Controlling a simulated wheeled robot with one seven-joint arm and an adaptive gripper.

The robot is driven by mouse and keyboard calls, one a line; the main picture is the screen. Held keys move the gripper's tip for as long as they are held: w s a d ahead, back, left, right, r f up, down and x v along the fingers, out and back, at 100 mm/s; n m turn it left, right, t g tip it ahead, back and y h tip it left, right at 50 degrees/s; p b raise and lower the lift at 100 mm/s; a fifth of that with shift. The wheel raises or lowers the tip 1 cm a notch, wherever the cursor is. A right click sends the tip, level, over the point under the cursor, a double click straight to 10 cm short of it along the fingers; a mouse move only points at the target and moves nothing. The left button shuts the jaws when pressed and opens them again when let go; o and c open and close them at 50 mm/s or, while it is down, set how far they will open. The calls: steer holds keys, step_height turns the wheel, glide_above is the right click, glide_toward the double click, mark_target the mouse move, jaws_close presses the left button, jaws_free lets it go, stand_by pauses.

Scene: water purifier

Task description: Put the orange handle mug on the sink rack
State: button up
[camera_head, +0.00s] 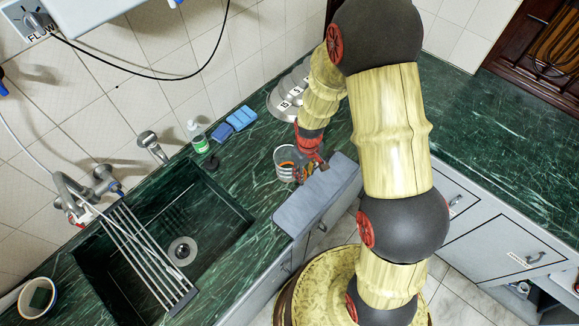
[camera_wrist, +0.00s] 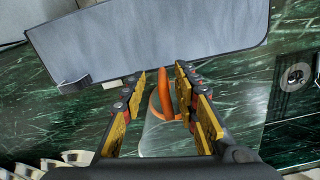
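The orange handle mug (camera_head: 283,157) stands on the green counter, right of the sink; its body looks clear. In the wrist view its orange handle (camera_wrist: 167,97) rises between the two fingers, with a gap on each side, and part of its clear body (camera_wrist: 165,138) shows below. My gripper (camera_wrist: 160,76) is open around the handle; it also shows at the mug's right side in the head view (camera_head: 308,169), partly hidden by my wrist. The sink rack (camera_head: 140,250), a row of metal bars, lies across the left part of the sink.
A grey panel (camera_head: 318,195) stands at the counter's front edge, close to my gripper. Grey numbered weights (camera_head: 287,100) are behind my arm. A soap bottle (camera_head: 197,136), blue sponges (camera_head: 236,121) and a faucet (camera_head: 97,185) line the wall. A cup (camera_head: 38,297) stands left.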

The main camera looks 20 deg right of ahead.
steer(key=f, duration=0.4)
steer(key=shift+s+a+f, duration=0.1)
steer(key=shift+s+f, duration=0.15)
steer(key=shift+c, duration=0.6)
jaws_close()
